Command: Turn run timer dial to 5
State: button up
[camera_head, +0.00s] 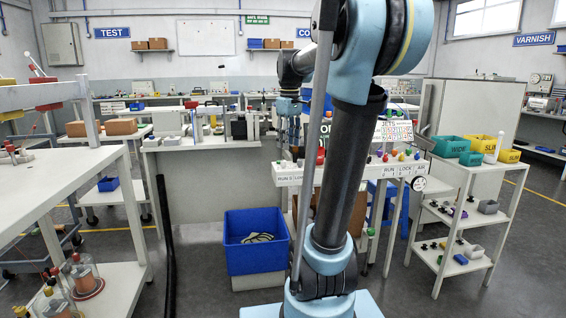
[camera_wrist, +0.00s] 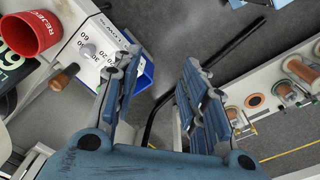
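A red cup marked REJECT (camera_wrist: 30,33) and a wooden-ended handle (camera_wrist: 64,75) are near the panel. A blue bin (camera_head: 255,240) stands on the floor. A white shelf cart (camera_head: 468,215) with green and yellow bins is at right, a bench (camera_head: 60,180) at left.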

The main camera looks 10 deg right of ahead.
aim_at(283, 161)
jog(key=w+r+n, duration=0.2)
jog(key=w+r, duration=0.1)
jog(key=w, duration=0.3)
jog(key=w+r+n, duration=0.1)
jog(key=w+r, duration=0.2)
jog(key=w, duration=0.4)
jog(key=shift+g, duration=0.3)
jog(key=f, duration=1.7)
jog(key=shift+s+d+f, duration=0.2)
jog(key=shift+s+f, duration=0.1)
jog(key=shift+f, duration=0.05)
grip_shut()
